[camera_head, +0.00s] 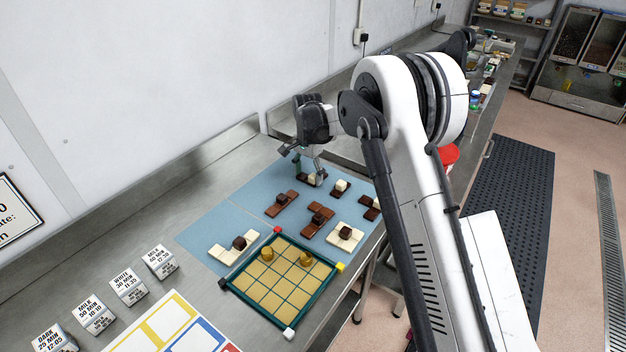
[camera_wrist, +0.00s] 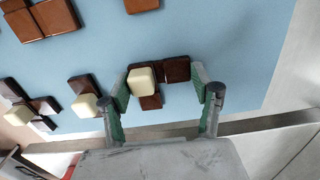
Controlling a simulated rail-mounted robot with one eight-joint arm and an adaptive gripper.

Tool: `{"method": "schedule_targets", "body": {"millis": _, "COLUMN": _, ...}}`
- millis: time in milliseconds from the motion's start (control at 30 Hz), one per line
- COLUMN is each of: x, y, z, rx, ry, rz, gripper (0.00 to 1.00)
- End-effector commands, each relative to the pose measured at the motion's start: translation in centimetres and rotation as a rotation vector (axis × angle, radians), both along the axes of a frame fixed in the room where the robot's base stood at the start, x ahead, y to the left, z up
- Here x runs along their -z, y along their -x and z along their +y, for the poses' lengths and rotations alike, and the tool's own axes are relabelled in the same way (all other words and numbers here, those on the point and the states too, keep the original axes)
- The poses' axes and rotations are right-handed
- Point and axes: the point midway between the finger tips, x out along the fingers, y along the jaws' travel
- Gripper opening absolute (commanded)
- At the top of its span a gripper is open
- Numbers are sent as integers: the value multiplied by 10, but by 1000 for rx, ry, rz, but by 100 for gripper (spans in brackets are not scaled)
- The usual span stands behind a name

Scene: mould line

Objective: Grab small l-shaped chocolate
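The small L-shaped chocolate (camera_wrist: 177,69) is dark brown with a white knob on top and lies on the blue mat. It sits between the fingers of my gripper (camera_wrist: 160,88) in the wrist view, with a finger close beside each end. Whether either finger touches it is hard to tell. In the head view my gripper (camera_head: 306,163) is low over the mat's far end, and the chocolate (camera_head: 318,180) shows just below it, partly hidden by the fingers. The fingers are spread about as wide as the piece.
Several other brown and white chocolate pieces lie on the blue mat (camera_head: 238,205), including a white-knobbed one (camera_head: 341,188). A green-framed grid tray (camera_head: 255,296) with two gold knobs stands nearer. Labelled blocks (camera_head: 128,287) stand at left. A wall runs along the bench's back.

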Motion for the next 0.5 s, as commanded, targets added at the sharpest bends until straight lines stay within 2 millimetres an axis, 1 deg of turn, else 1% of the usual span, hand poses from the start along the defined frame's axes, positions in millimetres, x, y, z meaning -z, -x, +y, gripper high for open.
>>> {"method": "schedule_targets", "body": {"millis": 33, "x": 0, "y": 0, "z": 0, "rx": 0, "ry": 0, "rz": 0, "gripper": 43}}
{"method": "schedule_targets", "body": {"millis": 100, "x": 0, "y": 0, "z": 0, "rx": 0, "ry": 0, "rz": 0, "gripper": 33}}
{"method": "schedule_targets", "body": {"millis": 300, "x": 0, "y": 0, "z": 0, "rx": 0, "ry": 0, "rz": 0, "gripper": 33}}
{"method": "schedule_targets", "body": {"millis": 333, "x": 0, "y": 0, "z": 0, "rx": 0, "ry": 0, "rz": 0, "gripper": 31}}
{"method": "schedule_targets", "body": {"millis": 367, "x": -1, "y": 0, "z": 0, "rx": 0, "ry": 0, "rz": 0, "gripper": 24}}
{"method": "schedule_targets", "body": {"millis": 400, "x": -2, "y": 0, "z": 0, "rx": 0, "ry": 0, "rz": 0, "gripper": 0}}
{"method": "schedule_targets", "body": {"millis": 500, "x": -6, "y": 0, "z": 0, "rx": 0, "ry": 0, "rz": 0, "gripper": 0}}
